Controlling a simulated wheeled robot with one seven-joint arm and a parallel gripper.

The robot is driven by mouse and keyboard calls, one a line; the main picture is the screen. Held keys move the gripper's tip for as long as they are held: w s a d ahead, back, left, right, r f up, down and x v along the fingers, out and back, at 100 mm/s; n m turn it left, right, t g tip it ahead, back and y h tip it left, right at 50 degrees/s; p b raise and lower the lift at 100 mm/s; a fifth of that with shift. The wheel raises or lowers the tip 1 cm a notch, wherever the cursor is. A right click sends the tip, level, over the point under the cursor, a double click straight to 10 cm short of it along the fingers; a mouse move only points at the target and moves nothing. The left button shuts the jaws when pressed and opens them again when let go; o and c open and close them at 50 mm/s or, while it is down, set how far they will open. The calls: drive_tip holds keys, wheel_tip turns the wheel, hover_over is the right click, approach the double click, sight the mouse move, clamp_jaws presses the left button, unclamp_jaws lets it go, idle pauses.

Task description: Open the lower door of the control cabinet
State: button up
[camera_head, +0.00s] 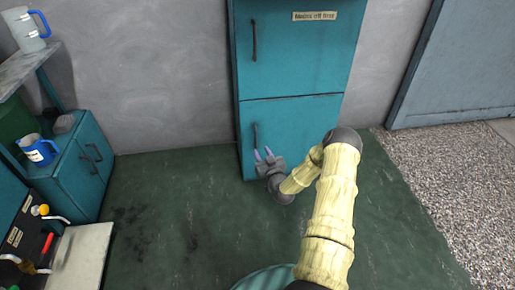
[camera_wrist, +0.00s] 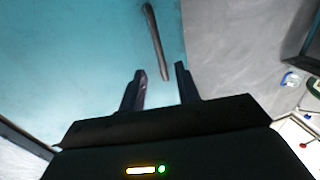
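The teal control cabinet stands against the grey wall in the head view, with an upper door (camera_head: 300,50) and a lower door (camera_head: 308,115). The lower door looks closed. Its dark vertical handle (camera_head: 255,134) is near the door's left edge. My gripper (camera_head: 263,155) is in front of the lower door, just below and close to the handle. In the wrist view, the handle (camera_wrist: 157,42) runs down toward the gap between my fingers (camera_wrist: 160,83). The fingers are apart with nothing between them. The handle's lower end appears just beyond the fingertips.
The upper door has its own handle (camera_head: 254,40). A teal side cabinet (camera_head: 82,165) with a blue jug (camera_head: 38,149) stands at the left, below a shelf (camera_head: 25,68) holding a pale jug (camera_head: 26,30). The green floor (camera_head: 180,215) before the cabinet is clear.

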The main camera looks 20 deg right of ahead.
drive_tip(key=w+b, duration=0.2)
drive_tip(key=w, duration=0.4)
drive_tip(key=shift+d, duration=0.25)
clamp_jaws()
